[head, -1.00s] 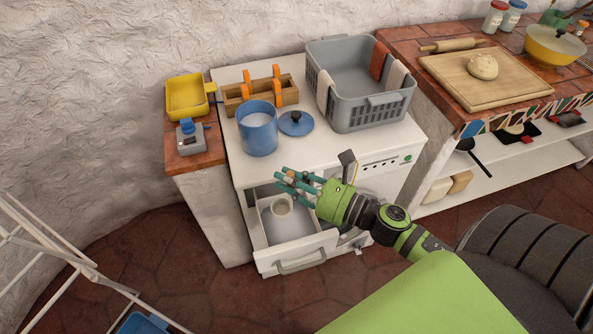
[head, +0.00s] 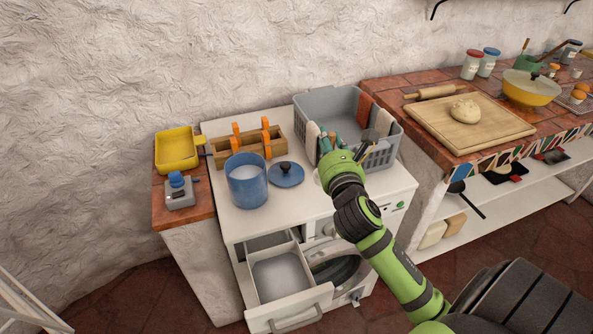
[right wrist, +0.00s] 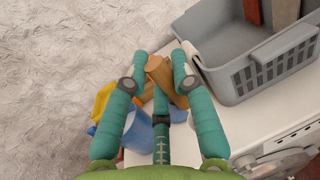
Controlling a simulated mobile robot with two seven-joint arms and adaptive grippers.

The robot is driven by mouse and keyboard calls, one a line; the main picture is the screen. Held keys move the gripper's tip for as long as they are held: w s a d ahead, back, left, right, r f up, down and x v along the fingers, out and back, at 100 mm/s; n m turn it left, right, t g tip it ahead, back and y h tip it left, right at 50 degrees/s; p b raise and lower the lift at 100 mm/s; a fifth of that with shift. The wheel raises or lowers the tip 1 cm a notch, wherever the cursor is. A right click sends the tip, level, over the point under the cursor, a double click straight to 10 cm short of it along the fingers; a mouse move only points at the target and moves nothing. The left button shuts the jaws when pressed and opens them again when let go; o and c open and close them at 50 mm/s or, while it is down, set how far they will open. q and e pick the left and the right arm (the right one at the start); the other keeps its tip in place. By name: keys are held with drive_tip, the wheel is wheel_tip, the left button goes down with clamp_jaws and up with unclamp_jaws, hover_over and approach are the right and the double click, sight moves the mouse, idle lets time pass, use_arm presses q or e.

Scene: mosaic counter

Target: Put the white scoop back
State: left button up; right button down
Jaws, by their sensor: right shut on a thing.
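My right gripper (head: 326,147) is raised over the counter at the near left side of the grey basket. Its teal fingers also show in the right wrist view (right wrist: 155,80), closed in around what they hold. The white scoop cannot be made out clearly, as the fingers and the green wrist hide most of the grasp. A blue canister (head: 246,184) with white contents stands open left of the gripper. Its blue lid (head: 286,174) lies beside it. The open drawer (head: 284,308) below has a pale surface inside. My left gripper is out of view.
The grey basket (head: 393,146) with cloths over its rim stands close to my gripper. A wooden holder (head: 272,146) with orange pieces, a yellow tray (head: 178,150) and a blue-topped grey device (head: 180,193) are further left. The counter's front strip is clear.

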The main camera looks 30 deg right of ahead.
drive_tip(key=w+a+f+b, duration=0.1)
drive_tip(key=w+a+f, duration=0.3)
drive_tip(key=w+f, duration=0.3)
drive_tip(key=shift+f, duration=0.9)
drive_tip(key=shift+f, duration=0.15)
drive_tip(key=c, duration=1)
unclamp_jaws()
drive_tip(key=shift+c, duration=0.2)
